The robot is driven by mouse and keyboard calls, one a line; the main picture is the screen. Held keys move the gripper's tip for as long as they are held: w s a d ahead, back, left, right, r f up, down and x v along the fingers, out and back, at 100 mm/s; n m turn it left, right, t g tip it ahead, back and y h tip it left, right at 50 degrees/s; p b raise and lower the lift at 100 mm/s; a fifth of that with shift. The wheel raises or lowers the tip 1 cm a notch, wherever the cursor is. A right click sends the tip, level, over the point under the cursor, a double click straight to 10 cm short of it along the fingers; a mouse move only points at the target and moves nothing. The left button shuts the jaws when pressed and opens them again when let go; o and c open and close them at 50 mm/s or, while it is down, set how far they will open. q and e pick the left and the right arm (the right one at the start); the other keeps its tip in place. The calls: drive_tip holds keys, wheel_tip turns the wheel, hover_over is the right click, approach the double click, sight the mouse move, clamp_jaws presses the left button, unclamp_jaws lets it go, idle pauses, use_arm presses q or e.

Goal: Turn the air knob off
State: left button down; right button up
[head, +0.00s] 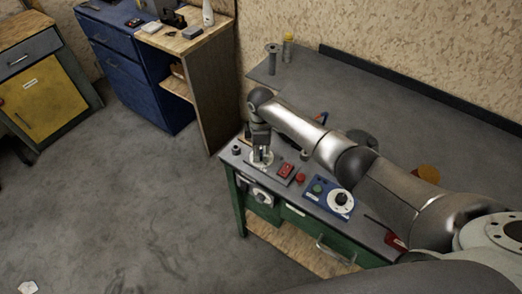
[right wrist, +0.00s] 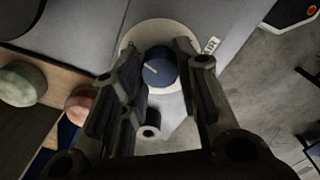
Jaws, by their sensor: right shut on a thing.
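The air knob (right wrist: 158,70) is dark blue with a white pointer line. It sits on a round pale plate (right wrist: 146,32) with a small lettered label (right wrist: 211,46) beside it. In the head view the pale plate (head: 256,164) is at the left end of the green bench, and my gripper mostly hides the knob. My right gripper (head: 261,150) points down over it. In the right wrist view its fingers (right wrist: 160,62) stand on either side of the knob and are shut on it. My left gripper is not in view.
Close to the plate are a red switch box (head: 286,170), a red button (head: 300,178) and a blue panel (head: 328,195) with a black dial. A grey post (head: 272,58) and a yellow-topped cylinder (head: 288,47) stand at the bench's back. Open floor lies left.

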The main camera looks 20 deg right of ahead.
sight(261, 153)
drive_tip(key=shift+r+n, duration=0.1)
drive_tip(key=shift+n, duration=1.3)
drive_tip(key=o, duration=1)
wheel_tip(261, 153, up, 12)
